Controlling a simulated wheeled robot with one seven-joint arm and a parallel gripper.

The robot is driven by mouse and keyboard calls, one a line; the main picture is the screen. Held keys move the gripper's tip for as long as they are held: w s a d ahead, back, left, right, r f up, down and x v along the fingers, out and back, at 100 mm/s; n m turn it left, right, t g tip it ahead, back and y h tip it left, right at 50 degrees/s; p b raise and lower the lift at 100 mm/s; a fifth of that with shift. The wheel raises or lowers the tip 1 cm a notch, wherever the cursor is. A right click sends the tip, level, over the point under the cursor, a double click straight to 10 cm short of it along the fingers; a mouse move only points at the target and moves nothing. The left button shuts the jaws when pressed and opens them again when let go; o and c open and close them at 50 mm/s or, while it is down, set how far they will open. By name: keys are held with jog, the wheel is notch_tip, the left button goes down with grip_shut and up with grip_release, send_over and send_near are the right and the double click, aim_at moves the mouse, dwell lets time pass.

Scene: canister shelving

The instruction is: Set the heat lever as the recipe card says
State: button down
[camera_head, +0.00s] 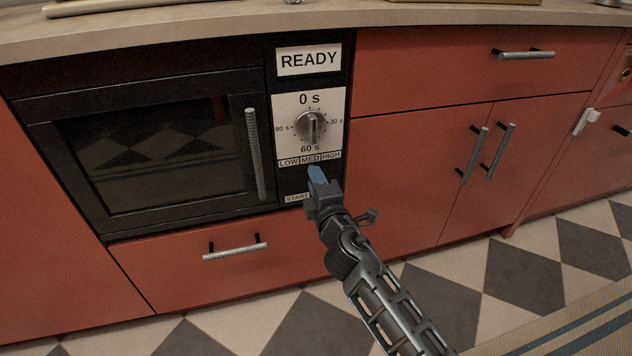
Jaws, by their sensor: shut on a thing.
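The heat scale (310,160) is a strip marked LOW, MED and HIGH on the black control panel of the oven. My gripper (317,175) is in front of the panel, its blue tips just below the MED and HIGH marks. It is shut on the heat lever, which the tips mostly hide. The tips sit nearest MED, but the lever's exact position cannot be made out. No recipe card can be made out in this view.
Above the scale are a round timer dial (310,125) and a READY sign (308,60). A START label (296,198) is partly hidden by my gripper. The oven door handle (255,153) stands out at left. Red cabinets with bar handles (525,55) are at right.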

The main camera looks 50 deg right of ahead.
jog(key=shift+f, duration=0.1)
jog(key=shift+s+d+f+m+b, duration=0.15)
jog(key=shift+s+d+m+b, duration=0.15)
jog(key=shift+m+b, duration=0.6)
jog(key=shift+s+d+f+m+b, duration=0.15)
jog(key=shift+d+m+b, duration=0.2)
jog(key=shift+m, duration=1)
jog(key=shift+s+d+f+m+b, duration=0.1)
jog(key=shift+s+d+m+b, duration=0.35)
jog(key=shift+m, duration=0.7)
jog(key=shift+w, duration=0.15)
jog(key=c, duration=0.9)
grip_release()
jog(key=shift+c, duration=0.2)
jog(key=shift+a, duration=0.1)
jog(key=v, duration=0.7)
jog(key=shift+s+a+b, duration=0.2)
jog(key=shift+s+b, duration=0.15)
jog(key=shift+b, duration=0.1)
